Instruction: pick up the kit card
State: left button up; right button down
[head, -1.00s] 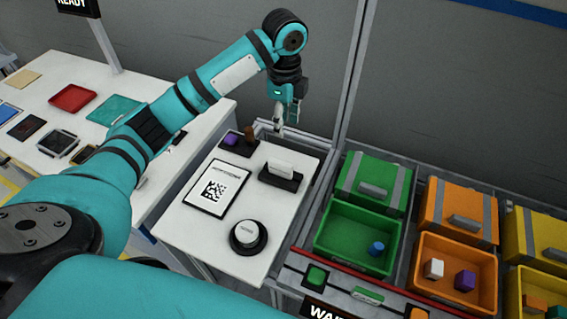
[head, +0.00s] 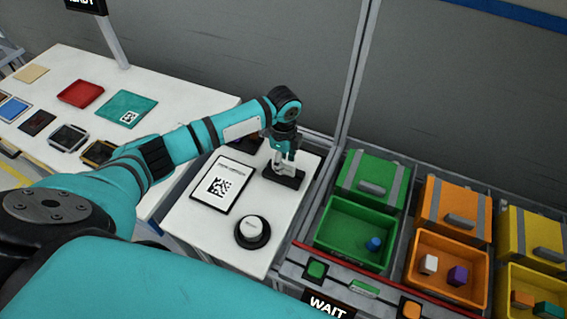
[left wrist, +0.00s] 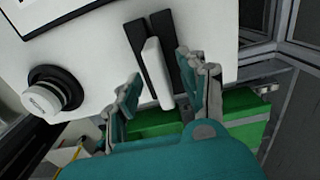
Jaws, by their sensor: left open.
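The kit card (left wrist: 157,72) looks like a plain white upright card in a black slotted holder (left wrist: 183,45) on the small white table. In the head view the holder (head: 292,182) shows at the table's right side, and my arm and gripper partly cover the card. My left gripper (head: 284,166) points down over the card. In the left wrist view its open fingers (left wrist: 160,76) stand on either side of the card, with gaps visible. I cannot tell the exact height of the fingertips. My right gripper is not in view.
A framed sheet with a printed code (head: 221,185) and a round white-topped button (head: 252,231) share the small table (head: 195,225). Green (head: 330,235) and orange bins (head: 425,280) stand to the right. A larger table (head: 190,97) with trays is at the left.

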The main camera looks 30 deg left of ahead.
pick_arm(q)
jog(key=shift+f, duration=0.5)
grip_shut()
jog(key=shift+r, duration=0.1)
